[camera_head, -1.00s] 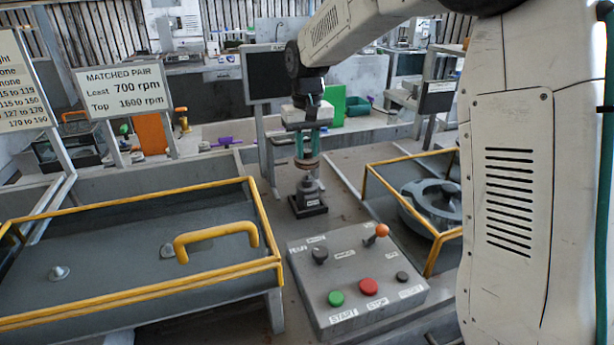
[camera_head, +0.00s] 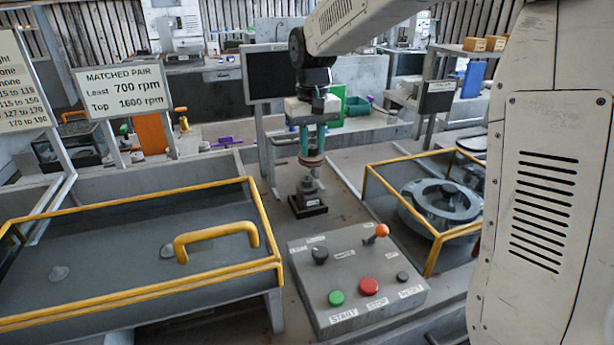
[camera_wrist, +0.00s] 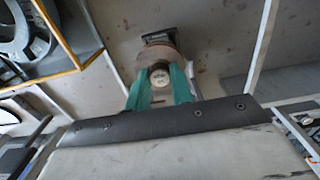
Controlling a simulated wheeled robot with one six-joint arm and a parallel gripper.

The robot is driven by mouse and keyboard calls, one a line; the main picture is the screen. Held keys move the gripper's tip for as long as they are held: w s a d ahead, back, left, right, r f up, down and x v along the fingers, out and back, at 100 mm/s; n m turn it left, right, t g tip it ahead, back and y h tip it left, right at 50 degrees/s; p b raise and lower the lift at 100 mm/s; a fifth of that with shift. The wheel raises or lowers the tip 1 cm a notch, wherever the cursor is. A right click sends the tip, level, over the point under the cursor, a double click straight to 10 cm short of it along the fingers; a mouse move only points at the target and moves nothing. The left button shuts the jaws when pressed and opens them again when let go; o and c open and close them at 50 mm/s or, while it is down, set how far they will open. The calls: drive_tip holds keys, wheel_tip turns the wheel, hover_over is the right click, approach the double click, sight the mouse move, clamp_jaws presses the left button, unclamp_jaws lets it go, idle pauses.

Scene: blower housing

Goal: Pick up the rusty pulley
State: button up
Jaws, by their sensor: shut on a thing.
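The rusty pulley (camera_head: 311,160) is a small brown disc between the green fingertips of my gripper (camera_head: 312,150). In the head view it hangs just above a dark motor-like stand (camera_head: 307,195) with a square base, with a small gap between them. In the wrist view the brown pulley (camera_wrist: 157,62) shows at the ends of the green fingers (camera_wrist: 161,80), which are shut on it. The stand's dark base shows beyond it, and the fingers hide part of the pulley.
A control box (camera_head: 355,285) with green and red buttons stands in front. A yellow-railed bin (camera_head: 433,262) with a round grey housing (camera_head: 441,204) is at right. A black screen (camera_head: 266,74) stands behind my gripper.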

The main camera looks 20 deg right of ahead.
drive_tip(key=s, duration=0.2)
drive_tip(key=s+r, duration=0.1)
drive_tip(key=s, duration=0.2)
drive_tip(key=shift+s+r, duration=0.1)
drive_tip(key=shift+s, duration=0.2)
drive_tip(key=shift+d, duration=0.1)
